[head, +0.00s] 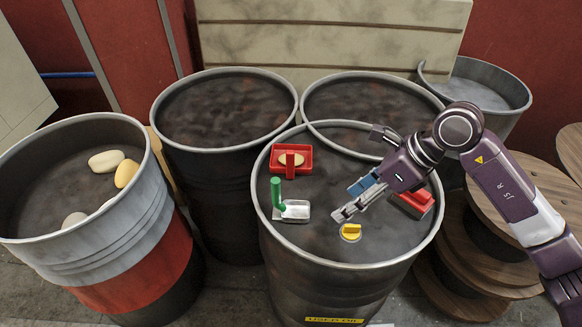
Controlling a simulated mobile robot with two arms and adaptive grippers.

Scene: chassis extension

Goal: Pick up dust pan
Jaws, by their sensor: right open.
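A small metal pan with a green upright handle (292,209) lies on the lid of the front drum and looks like the dust pan. A red square piece with a red handle and a beige oval part (306,160) lies behind it; I cannot rule out that this is the dust pan. My right gripper (343,213) reaches in from the right, low over the lid. It is open, with its fingertips to the right of the metal pan and apart from it. My left gripper is not in view.
A yellow knob-like piece (351,232) sits just below my right fingertips. A red block (417,203) lies partly behind my right wrist. The front drum's rim (330,262) is raised. A drum at left (150,215) holds several stone-like pieces. Wooden spools (470,262) stand at right.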

